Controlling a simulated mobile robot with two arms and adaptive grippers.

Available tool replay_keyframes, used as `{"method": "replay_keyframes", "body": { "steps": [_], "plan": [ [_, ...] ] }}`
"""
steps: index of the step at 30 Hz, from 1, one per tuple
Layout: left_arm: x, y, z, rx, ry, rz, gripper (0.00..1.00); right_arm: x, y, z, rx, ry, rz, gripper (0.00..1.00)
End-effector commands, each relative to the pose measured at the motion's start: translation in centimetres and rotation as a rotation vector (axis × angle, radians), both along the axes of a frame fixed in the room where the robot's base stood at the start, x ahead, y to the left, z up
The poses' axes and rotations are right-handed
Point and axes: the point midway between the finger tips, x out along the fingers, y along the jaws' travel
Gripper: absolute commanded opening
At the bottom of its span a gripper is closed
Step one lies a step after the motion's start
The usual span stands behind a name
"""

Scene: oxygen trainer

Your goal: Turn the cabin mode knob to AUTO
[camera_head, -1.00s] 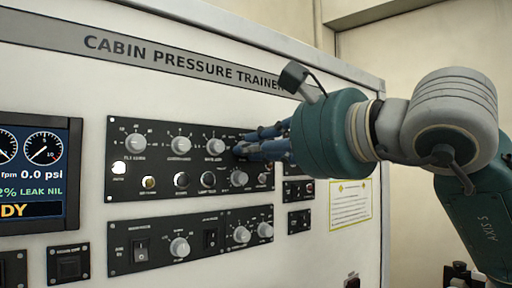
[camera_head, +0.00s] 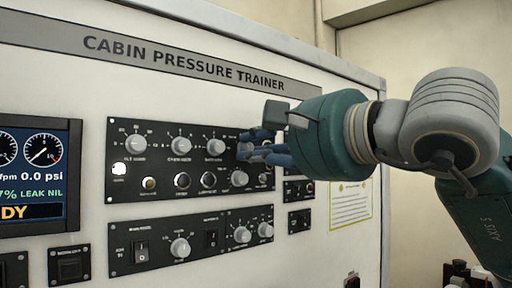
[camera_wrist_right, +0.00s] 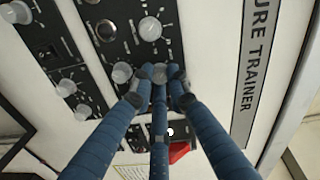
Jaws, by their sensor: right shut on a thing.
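My right gripper (camera_head: 258,146) is at the right end of the upper black control panel (camera_head: 122,190), its blue fingers closed around a pale round knob (camera_head: 244,151). In the right wrist view the knob (camera_wrist_right: 158,74) sits between the fingertips of the right gripper (camera_wrist_right: 157,80). The fingers cover part of the knob and its surroundings. Its label and pointer cannot be read, so I cannot tell which mode it shows. My left gripper is in neither view.
Other knobs, such as the top-left one (camera_head: 135,143), stand close by in the same row. A lower panel (camera_head: 125,263) holds switches and knobs. A display (camera_head: 42,165) is at the left. A red part (camera_wrist_right: 179,151) shows beyond the fingers.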

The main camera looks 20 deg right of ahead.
Motion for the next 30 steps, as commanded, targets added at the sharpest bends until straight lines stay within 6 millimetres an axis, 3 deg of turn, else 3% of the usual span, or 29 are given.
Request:
{"method": "replay_keyframes", "body": {
  "steps": [12, 13, 15, 25, 30],
  "plan": [
    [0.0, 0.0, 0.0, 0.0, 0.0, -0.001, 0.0, 0.0, 0.1, -0.1, -0.008, 0.0, 0.003, 0.0],
    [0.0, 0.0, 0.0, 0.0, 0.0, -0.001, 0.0, 0.0, 0.1, -0.1, -0.008, 0.0, 0.003, 0.21],
    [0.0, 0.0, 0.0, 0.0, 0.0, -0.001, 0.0, 0.0, 0.1, -0.1, -0.008, 0.0, 0.003, 0.34],
    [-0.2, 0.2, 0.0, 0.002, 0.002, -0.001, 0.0, -0.2, 0.0, -0.1, -0.006, -0.001, 0.001, 0.34],
    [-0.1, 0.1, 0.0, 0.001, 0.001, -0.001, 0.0, -2.2, -0.7, 0.0, -0.006, -0.003, 0.0, 0.34]
  ]
}}
